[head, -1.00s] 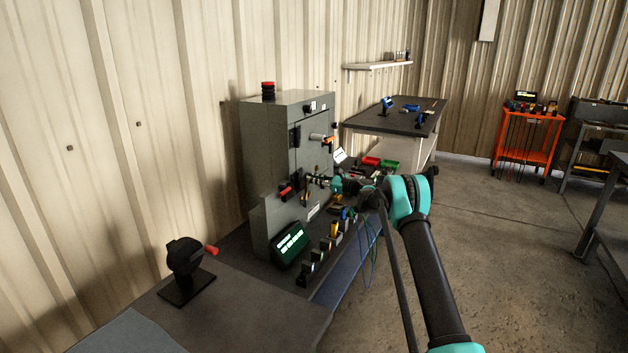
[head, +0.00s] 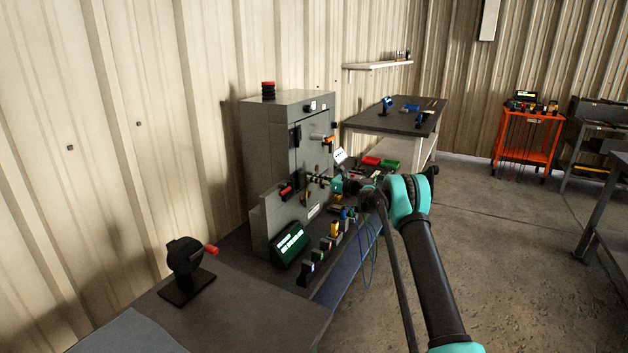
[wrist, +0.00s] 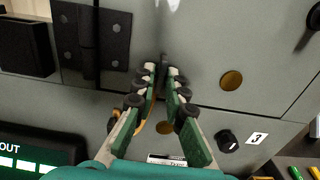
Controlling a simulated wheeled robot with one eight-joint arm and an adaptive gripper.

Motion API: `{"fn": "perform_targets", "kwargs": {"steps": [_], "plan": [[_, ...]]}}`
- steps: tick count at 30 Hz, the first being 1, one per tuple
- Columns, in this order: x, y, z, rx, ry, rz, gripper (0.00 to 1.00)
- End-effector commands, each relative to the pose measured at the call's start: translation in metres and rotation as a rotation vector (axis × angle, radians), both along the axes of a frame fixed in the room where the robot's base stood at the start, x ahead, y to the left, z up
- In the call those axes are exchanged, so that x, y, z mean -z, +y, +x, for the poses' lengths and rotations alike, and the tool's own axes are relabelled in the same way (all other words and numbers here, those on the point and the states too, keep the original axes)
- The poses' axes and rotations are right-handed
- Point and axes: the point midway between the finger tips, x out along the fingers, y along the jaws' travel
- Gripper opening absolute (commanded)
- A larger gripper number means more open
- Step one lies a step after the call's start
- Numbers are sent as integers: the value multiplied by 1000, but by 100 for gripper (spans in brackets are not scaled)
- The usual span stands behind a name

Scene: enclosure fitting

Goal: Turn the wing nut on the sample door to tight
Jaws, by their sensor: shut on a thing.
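The grey cabinet's sample door (wrist: 215,45) fills the upper part of the wrist view, with a dark seam below it and a black hinge (wrist: 90,38) at left. My gripper (wrist: 163,78) points at the seam, its green and white fingers closed together around a small dark part, the wing nut (wrist: 163,62). The fingertips hide most of the nut, so its wing angle cannot be told. In the head view my gripper (head: 312,178) reaches the cabinet (head: 268,140) front from the right; the nut is too small to make out there.
Brass discs (wrist: 231,80) and a black knob (wrist: 227,141) by a "3" label sit near the fingers. In the head view, a green-lit display (head: 291,243) and several small parts stand on the bench below. A black stand with a red handle (head: 187,268) is at front left.

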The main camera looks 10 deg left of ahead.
Motion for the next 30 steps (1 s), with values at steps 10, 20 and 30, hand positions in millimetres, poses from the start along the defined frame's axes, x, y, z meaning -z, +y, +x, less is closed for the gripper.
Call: {"fn": "perform_targets", "kwargs": {"steps": [10, 20, 30], "plan": [[0, 0, 0, 0, -1, -1, 30], [0, -22, -7, 1, -1, 0, 30], [1, -85, -30, 2, -1, -1, 30]]}}
